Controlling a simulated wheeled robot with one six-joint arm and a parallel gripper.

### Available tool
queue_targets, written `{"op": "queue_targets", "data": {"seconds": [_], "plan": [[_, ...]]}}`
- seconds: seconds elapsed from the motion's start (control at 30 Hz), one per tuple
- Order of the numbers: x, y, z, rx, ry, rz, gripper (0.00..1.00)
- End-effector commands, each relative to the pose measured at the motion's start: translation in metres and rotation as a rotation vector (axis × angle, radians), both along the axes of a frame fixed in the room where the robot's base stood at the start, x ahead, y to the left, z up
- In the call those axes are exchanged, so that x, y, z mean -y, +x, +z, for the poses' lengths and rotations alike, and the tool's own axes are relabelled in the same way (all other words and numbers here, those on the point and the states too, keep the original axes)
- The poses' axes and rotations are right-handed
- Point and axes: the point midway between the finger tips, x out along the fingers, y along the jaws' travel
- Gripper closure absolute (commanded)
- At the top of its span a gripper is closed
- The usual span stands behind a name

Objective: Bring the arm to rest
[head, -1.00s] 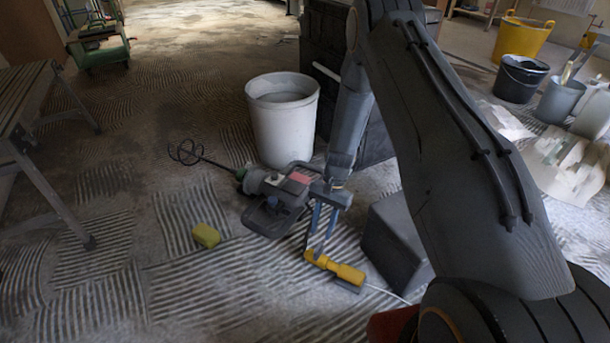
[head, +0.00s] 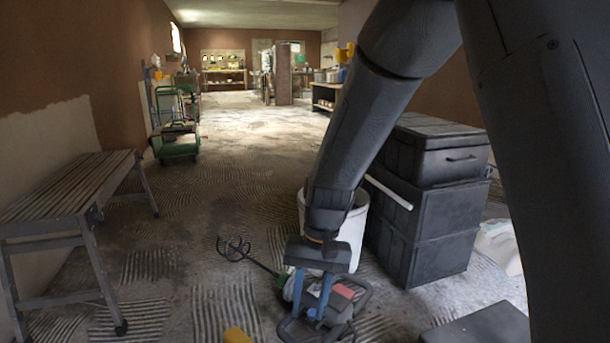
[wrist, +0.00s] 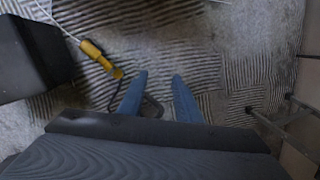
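My gripper (head: 312,312) points down in the head view, its two blue fingers apart with nothing between them. The wrist view also shows the gripper (wrist: 160,80) with a clear gap between the fingertips and floor beyond. My arm is bent, its forearm hanging down in front of a pale bucket (head: 358,225). A mixer with a red patch (head: 343,291) lies on the floor behind the fingers in the head view, partly hidden by them. In the wrist view, a yellow-handled tool (wrist: 95,51) lies on the floor, apart from the fingers.
Stacked black cases (head: 430,215) stand right of the bucket. A slatted bench (head: 70,185) is at the left, with a green cart (head: 178,140) farther back. A yellow block (head: 237,335) shows at the bottom edge. Floor between bench and mixer is mostly open.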

Motion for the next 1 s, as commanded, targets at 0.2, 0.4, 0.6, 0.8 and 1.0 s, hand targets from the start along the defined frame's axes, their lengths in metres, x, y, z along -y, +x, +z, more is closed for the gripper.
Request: {"op": "queue_targets", "data": {"seconds": [0.2,0.4,0.6,0.8,1.0], "plan": [[-0.024,-0.064,0.060,0.079,0.020,0.184,0.69],[-0.031,-0.125,0.097,0.144,0.039,0.342,0.69],[-0.029,-0.168,0.114,0.189,0.053,0.451,0.69],[-0.025,-0.198,0.123,0.220,0.064,0.532,0.69],[-0.017,-0.215,0.133,0.236,0.065,0.567,0.69]]}}
